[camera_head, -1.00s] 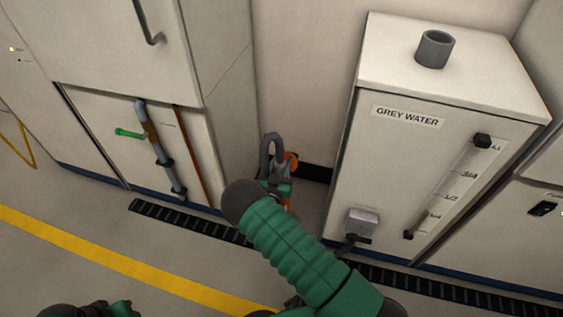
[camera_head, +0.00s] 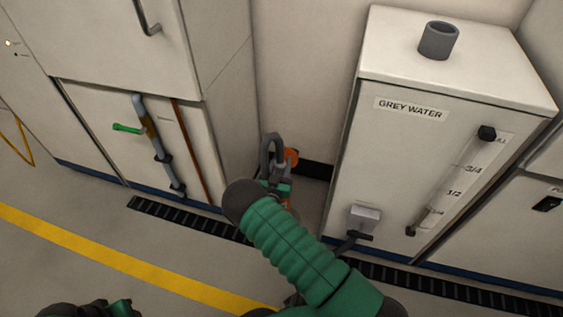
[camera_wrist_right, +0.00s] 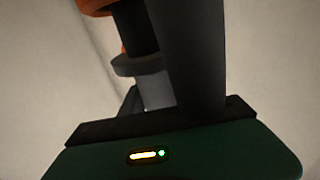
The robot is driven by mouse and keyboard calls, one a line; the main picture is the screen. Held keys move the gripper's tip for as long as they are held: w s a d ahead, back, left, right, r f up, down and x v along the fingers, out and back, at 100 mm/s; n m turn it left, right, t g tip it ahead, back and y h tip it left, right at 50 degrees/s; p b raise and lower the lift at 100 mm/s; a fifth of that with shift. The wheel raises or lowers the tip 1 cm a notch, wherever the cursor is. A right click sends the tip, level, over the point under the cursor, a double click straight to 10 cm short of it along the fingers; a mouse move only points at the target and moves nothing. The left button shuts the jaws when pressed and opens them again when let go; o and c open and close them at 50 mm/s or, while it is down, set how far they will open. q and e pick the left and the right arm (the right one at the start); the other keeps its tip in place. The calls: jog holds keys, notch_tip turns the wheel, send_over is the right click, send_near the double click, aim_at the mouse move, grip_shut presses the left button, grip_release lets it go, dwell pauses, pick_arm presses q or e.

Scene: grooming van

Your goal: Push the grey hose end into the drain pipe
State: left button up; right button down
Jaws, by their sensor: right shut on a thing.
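The grey hose (camera_head: 268,148) rises in a bend above my right gripper (camera_head: 277,187), at the gap between the left cabinet and the grey water tank. My right gripper is shut on the hose. An orange ring (camera_head: 291,157) shows just right of the hose. In the right wrist view the hose (camera_wrist_right: 188,55) is a thick dark tube rising from the gripper, beside a black pipe with a collar (camera_wrist_right: 138,65) and an orange part (camera_wrist_right: 95,5). I cannot tell whether the hose end is in the drain pipe; my forearm hides the area below. Part of my left arm shows at bottom left; its fingers are not clear.
The white grey water tank (camera_head: 440,150) stands right, with a grey pipe stub (camera_head: 439,40) on top and a small box with a dark lever (camera_head: 362,222) low on its front. The left cabinet has a pipe with a green handle (camera_head: 127,128). A black floor grate (camera_head: 185,218) runs in front.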

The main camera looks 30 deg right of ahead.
jog(key=shift+f+b, duration=1)
jog(key=shift+f, duration=0.45)
jog(key=shift+f+b, duration=0.5)
jog(key=shift+f, duration=0.1)
jog(key=c, duration=0.8)
grip_release()
jog(key=p+v, duration=0.1)
jog(key=v, duration=0.1)
jog(key=p+v, duration=0.1)
jog(key=v, duration=0.1)
jog(key=p+v, duration=0.1)
jog(key=v, duration=0.1)
jog(key=shift+r, duration=0.3)
jog(key=p+v, duration=0.1)
jog(key=v, duration=0.2)
jog(key=p+v, duration=0.1)
jog(key=v, duration=0.3)
jog(key=p+v, duration=0.2)
jog(key=v, duration=0.2)
jog(key=shift+d+f, duration=0.1)
jog(key=shift+f, duration=0.25)
